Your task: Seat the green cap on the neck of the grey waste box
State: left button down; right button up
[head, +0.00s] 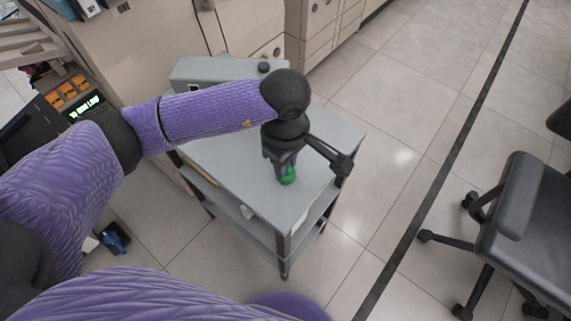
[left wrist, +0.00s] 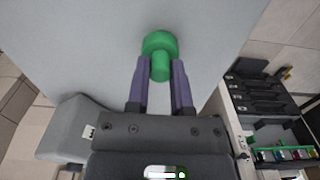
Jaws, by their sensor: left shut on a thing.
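The green cap (head: 288,177) is between the fingers of my left gripper (head: 284,170), low over the grey cart's top. I cannot tell whether it touches the top. In the left wrist view the cap (left wrist: 160,43) shows a wide round head and a narrower stem, with the fingers shut on the stem. The grey waste box (head: 215,70) stands at the cart's far end, partly hidden behind my left arm. A dark round piece (head: 264,67), perhaps its neck, shows on top. A grey body with a white label (left wrist: 62,128), probably the box, shows in the left wrist view. My right gripper is not in view.
The grey cart (head: 330,140) has lower shelves and a mostly bare top. Beige copier cabinets (head: 190,35) stand behind it. A dark office chair (head: 530,210) is at the right. Tiled floor (head: 390,130) lies open between the cart and chair.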

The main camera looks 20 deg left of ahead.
pick_arm(q)
jog(key=shift+r, duration=0.1)
notch_tip(320, 180, up, 7)
jog(key=p, duration=0.5)
jog(key=shift+r, duration=0.2)
jog(key=shift+f, duration=0.3)
